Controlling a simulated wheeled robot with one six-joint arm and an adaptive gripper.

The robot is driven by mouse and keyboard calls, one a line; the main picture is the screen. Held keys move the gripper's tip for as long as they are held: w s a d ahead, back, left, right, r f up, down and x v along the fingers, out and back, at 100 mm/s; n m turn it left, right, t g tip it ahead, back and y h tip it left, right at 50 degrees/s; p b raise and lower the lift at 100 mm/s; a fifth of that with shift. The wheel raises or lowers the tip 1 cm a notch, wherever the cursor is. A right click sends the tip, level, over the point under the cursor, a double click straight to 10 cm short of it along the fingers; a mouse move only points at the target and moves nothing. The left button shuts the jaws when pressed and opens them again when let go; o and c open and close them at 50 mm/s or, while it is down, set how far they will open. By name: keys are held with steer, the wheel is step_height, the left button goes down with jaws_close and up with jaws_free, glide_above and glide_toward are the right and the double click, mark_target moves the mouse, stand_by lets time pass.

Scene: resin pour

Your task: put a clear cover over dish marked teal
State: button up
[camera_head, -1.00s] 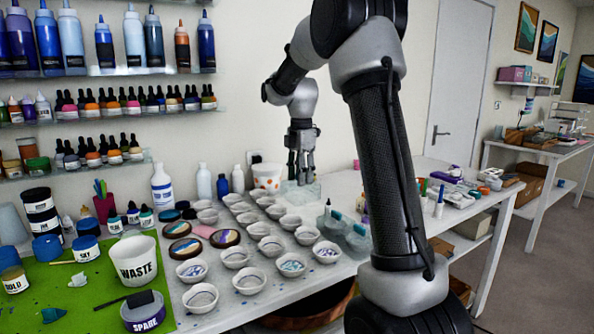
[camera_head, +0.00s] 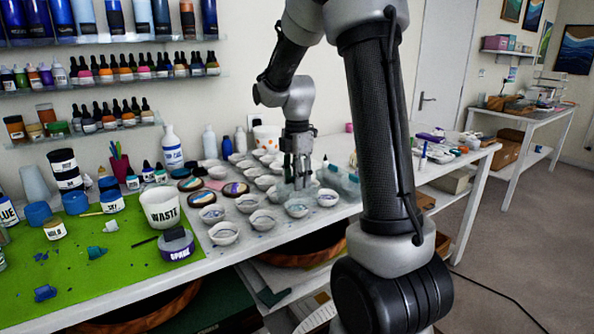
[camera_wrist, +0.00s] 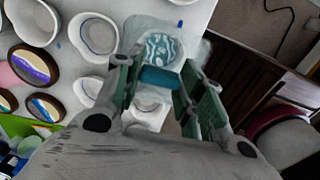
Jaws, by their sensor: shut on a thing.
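My gripper (camera_head: 300,182) points down over the near right part of the rows of white dishes. In the wrist view my gripper (camera_wrist: 161,78) is shut on a teal, knob-like grip of a clear cover (camera_wrist: 190,52). The cover is faint and its edges are hard to make out. A white dish with a teal and white pattern (camera_wrist: 162,48) shows just beyond the grip, beneath or beside the cover; I cannot tell which. Several white dishes (camera_head: 223,233) stand in rows on the bench. No teal mark on a dish is legible.
More clear covers (camera_head: 345,180) stand to the right of the dishes. A white WASTE cup (camera_head: 161,209) and a SPARE tub (camera_head: 177,246) stand at the left by the green mat (camera_head: 105,268). Round painted pieces (camera_wrist: 34,64) lie beside the dishes. The bench's front edge is close.

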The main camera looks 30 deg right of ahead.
steer(key=shift+f, duration=2.2)
steer(key=shift+f, duration=0.2)
steer(key=o, duration=1.3)
step_height(320, 180, up, 12)
steer(key=shift+r, duration=0.1)
